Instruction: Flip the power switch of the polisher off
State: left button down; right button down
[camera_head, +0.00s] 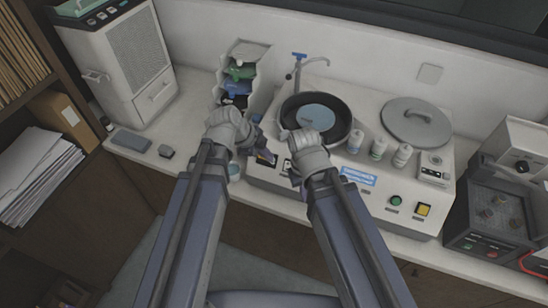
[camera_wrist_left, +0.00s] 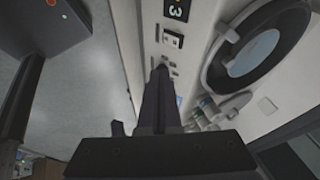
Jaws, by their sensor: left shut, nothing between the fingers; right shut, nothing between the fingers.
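The polisher (camera_head: 268,180) is a wide pale machine with a black bowl, a blue disc and a blue label on its front. A dark display (camera_head: 266,157) and a small white-framed switch (camera_head: 288,165) sit at the left of its front; the wrist view shows the display reading 3 (camera_wrist_left: 177,10) beside the switch (camera_wrist_left: 173,39). My right gripper (camera_head: 285,134) is shut and empty before the bowl.
Several bottles (camera_head: 378,148) and a round grey lid (camera_head: 415,121) stand on the polisher's top. A blue tap (camera_head: 299,58) rises behind the bowl. A white rack (camera_head: 256,58) is at left. A dark box with buttons (camera_head: 498,215) is at right.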

pick_arm(q)
jog(key=b, duration=0.8)
send_near(288, 165)
notch_tip(288, 165, down, 4)
jog(key=s+d, duration=0.1)
jog(key=s, duration=0.1)
jog(key=w+b, duration=0.1)
jog(key=w+d+f+b, duration=0.1)
jog(key=shift+w+d+f, duration=0.1)
jog(key=shift+w+d, duration=0.05)
jog(key=shift+w, duration=0.35)
jog(key=shift+w+d+f, duration=0.15)
jog(key=shift+w, duration=0.2)
jog(key=shift+s, duration=0.1)
jog(key=shift+s+a+f+b, duration=0.25)
jog(key=shift+s+b, duration=0.15)
jog(key=shift+s, duration=0.25)
